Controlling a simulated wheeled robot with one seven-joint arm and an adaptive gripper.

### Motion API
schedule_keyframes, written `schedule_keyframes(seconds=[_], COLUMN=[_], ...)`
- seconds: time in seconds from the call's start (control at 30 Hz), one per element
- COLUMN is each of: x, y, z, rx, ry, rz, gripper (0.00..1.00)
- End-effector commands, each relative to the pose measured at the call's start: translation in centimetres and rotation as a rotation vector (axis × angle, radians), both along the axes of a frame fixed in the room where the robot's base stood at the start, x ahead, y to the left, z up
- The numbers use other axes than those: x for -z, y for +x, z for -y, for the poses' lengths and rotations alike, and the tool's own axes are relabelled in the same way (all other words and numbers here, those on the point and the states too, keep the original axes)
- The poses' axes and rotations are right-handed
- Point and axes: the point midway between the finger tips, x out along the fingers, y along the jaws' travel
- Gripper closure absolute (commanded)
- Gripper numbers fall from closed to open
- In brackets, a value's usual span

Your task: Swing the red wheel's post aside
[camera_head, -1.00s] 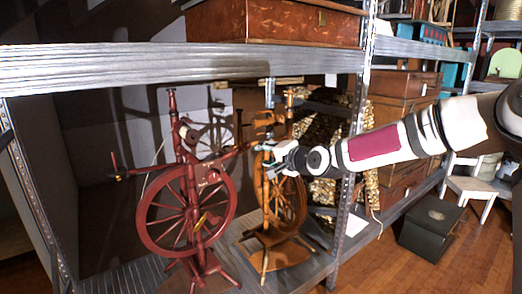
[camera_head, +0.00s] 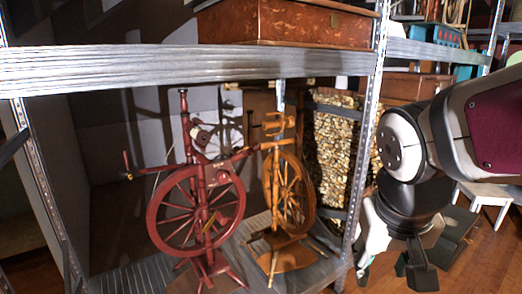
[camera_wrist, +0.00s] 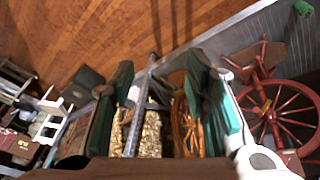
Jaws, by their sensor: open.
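The red spinning wheel (camera_head: 151,222) stands upright on the lower shelf at the left in the head view. Its tall red post (camera_head: 184,108) rises above the wheel, and a thin arm with a small handle (camera_head: 127,165) sticks out to the left. The red wheel also shows at the right of the wrist view (camera_wrist: 268,112). My gripper (camera_head: 392,276) hangs at the lower right, outside the shelf and well to the right of the red wheel. It is open and empty; its two teal-padded fingers stand apart in the wrist view (camera_wrist: 160,75).
An orange-brown spinning wheel (camera_head: 268,190) stands close to the right of the red one. A metal shelf upright (camera_head: 367,130) stands between my gripper and the wheels. The shelf beam (camera_head: 180,68) crosses above them. A dark box (camera_head: 455,232) sits on the wooden floor.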

Motion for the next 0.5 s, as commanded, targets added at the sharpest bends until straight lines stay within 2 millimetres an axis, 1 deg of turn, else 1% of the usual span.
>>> schedule_keyframes(seconds=[0.03, 0.1, 0.2, 0.3, 0.5], x=[-0.3, -0.4, -0.2, 0.0, 0.8], y=[-2.4, -5.3, -8.7, -11.6, -16.5], z=[0.3, 0.7, 1.0, 1.1, 0.9], rx=[-0.004, -0.01, -0.024, -0.044, -0.094], ry=[0.001, 0.012, 0.035, 0.063, 0.13], rz=[-0.019, -0.056, -0.101, -0.138, -0.2], gripper=[0.58, 0.58, 0.58, 0.58, 0.58])
